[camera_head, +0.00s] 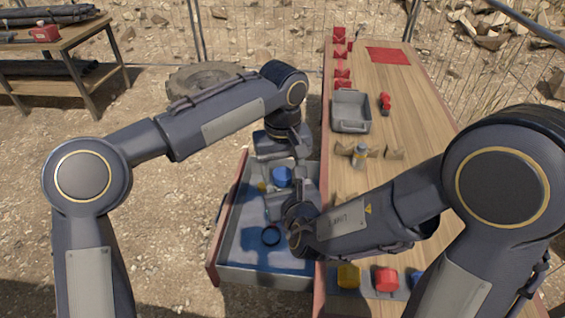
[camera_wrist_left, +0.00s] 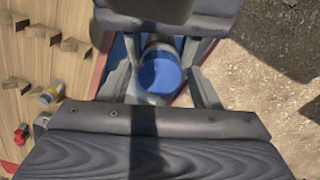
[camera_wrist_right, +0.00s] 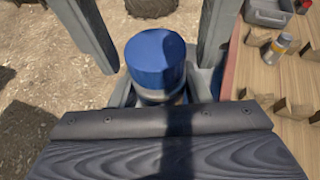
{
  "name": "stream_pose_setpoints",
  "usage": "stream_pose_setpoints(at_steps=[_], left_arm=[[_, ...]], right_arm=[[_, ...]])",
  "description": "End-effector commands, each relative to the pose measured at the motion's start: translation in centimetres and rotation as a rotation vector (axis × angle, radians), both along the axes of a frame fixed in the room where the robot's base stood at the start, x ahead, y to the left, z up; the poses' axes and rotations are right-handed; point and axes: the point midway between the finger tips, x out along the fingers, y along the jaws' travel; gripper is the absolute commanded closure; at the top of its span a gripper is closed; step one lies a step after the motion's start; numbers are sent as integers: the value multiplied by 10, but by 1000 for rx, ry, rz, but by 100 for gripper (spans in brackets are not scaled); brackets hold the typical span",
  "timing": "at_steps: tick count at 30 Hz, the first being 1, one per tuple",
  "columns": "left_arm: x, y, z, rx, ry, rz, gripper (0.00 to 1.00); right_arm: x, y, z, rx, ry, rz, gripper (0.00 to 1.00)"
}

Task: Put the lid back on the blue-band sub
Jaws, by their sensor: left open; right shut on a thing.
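A round blue cap-like piece (camera_head: 282,177) sits over the grey tank (camera_head: 225,240), between my two grippers. In the right wrist view the blue piece (camera_wrist_right: 155,60) stands on a pale grey body (camera_wrist_right: 165,96), and my right gripper (camera_wrist_right: 160,92) is shut on that body. My left gripper (camera_head: 297,160) is open, its fingers on either side of the blue piece; it also shows in the left wrist view (camera_wrist_left: 158,80), with the blue piece (camera_wrist_left: 160,74) between the fingers. I cannot tell whether the blue piece is seated on the body.
A dark ring (camera_head: 270,236) lies on the tank floor. Yellow (camera_head: 348,275) and red (camera_head: 386,279) pieces sit at the near end.

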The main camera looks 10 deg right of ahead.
Motion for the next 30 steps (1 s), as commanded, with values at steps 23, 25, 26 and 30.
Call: stream_pose_setpoints(at_steps=[23, 25, 26, 30], left_arm=[[0, 0, 0, 1, 0, -174, 89], [0, 0, 1, 1, -1, -325, 89], [0, 0, 0, 0, -1, -397, 89], [0, 0, 0, 1, -1, -740, 89]], right_arm=[[0, 0, 1, 1, -3, 0, 100], [0, 0, 1, 1, -3, 0, 100], [0, 0, 1, 1, -3, 0, 100], [0, 0, 1, 1, -3, 0, 100]])
